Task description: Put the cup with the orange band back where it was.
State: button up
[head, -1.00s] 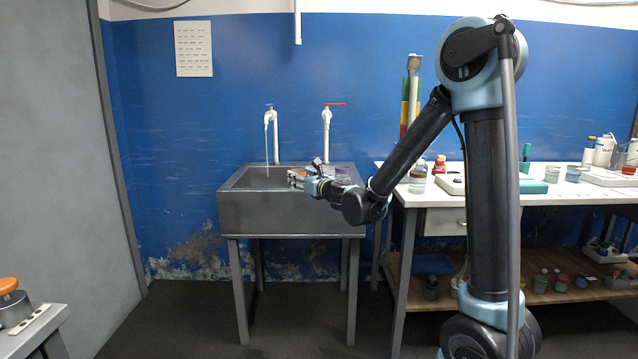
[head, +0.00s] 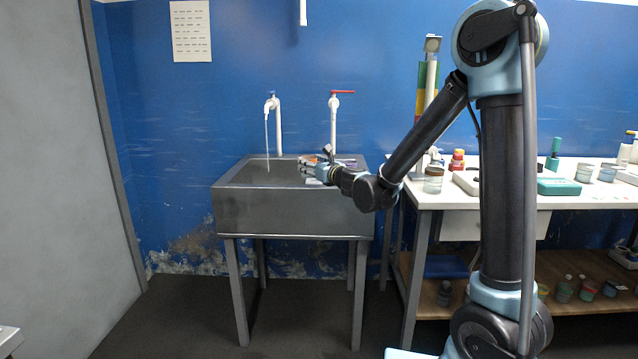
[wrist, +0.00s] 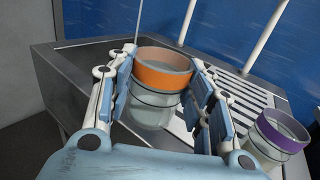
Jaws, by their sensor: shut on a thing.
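The cup with the orange band (wrist: 163,72) is a clear glass cup, upright between the fingers in the wrist view. My gripper (wrist: 160,90) is shut on it, one finger on each side. A second clear cup with a purple band (wrist: 284,132) stands to the right on the slatted drainboard in the wrist view. In the head view my gripper (head: 312,172) is over the right part of the steel sink (head: 290,213). The held cup is mostly hidden there. I cannot tell whether its base touches the sink top.
A thin stream of water runs from the left tap (head: 272,105) into the basin. A red-handled tap (head: 335,108) stands to its right. The white bench (head: 500,192) beside the sink holds jars and a green box (head: 559,187). Floor in front of the sink is clear.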

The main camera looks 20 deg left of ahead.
jog(key=w+d+r+m+t+h, duration=0.1)
jog(key=w+r+m+t+h, duration=0.15)
jog(key=w+r, duration=0.5)
jog(key=shift+w+f, duration=0.2)
jog(key=shift+f, duration=1.65)
jog(key=shift+w+f, duration=0.15)
jog(key=shift+f, duration=1.75)
jog(key=shift+w+f, duration=0.2)
jog(key=shift+f, duration=1.65)
jog(key=o, duration=1.2)
jog(key=shift+f, duration=0.1)
jog(key=shift+c, duration=0.2)
jog(key=v, duration=1.2)
jog(key=shift+r, duration=0.2)
